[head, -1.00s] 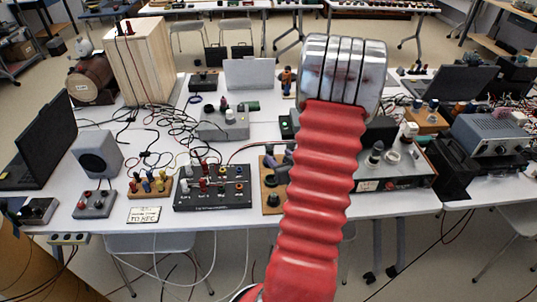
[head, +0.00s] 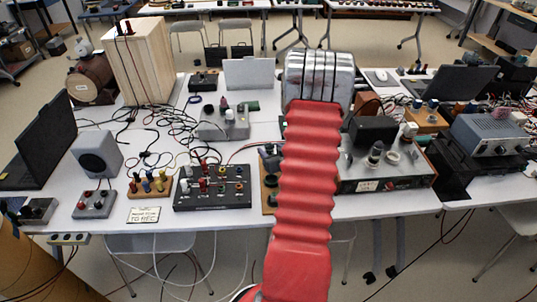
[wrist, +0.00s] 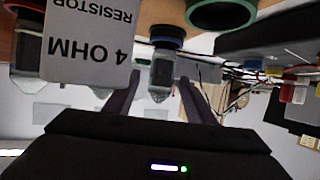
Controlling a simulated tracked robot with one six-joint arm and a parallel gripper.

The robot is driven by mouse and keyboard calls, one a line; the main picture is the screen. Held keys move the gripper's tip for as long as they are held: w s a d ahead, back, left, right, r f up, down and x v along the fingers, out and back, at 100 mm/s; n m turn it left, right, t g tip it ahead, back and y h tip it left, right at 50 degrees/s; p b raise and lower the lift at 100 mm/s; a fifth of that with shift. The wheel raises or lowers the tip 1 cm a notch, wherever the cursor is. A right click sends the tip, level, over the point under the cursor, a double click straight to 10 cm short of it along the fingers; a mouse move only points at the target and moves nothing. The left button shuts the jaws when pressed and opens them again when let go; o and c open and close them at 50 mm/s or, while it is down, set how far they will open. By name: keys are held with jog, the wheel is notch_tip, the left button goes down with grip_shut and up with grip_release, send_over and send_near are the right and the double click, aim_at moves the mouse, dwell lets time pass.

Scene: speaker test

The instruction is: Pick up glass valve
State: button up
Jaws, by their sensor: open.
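In the head view, a small clear upright piece, which looks like the glass valve (head: 376,153), stands on a metal amplifier chassis (head: 385,182) at the right of the table. My red arm covers the area left of it and hides my gripper there. In the wrist view, which is upside down, my gripper (wrist: 157,84) has its two grey fingers spread apart. A pale, clear-bodied post with a blue ring (wrist: 165,32) shows between and beyond the fingers. I cannot tell whether the fingers touch it. The valve is not clearly identifiable in the wrist view.
A "4 OHM RESISTOR" label (wrist: 92,38) is close by at left in the wrist view. A black terminal box (head: 212,199) is left of my arm. A black block (head: 373,130) stands behind the clear piece. Cables (head: 150,128) clutter the table's left half.

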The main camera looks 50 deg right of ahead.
jog(key=shift+x, duration=2.65)
jog(key=shift+a, duration=0.1)
jog(key=c, duration=1.2)
jog(key=shift+o, duration=0.2)
notch_tip(320, 180, up, 10)
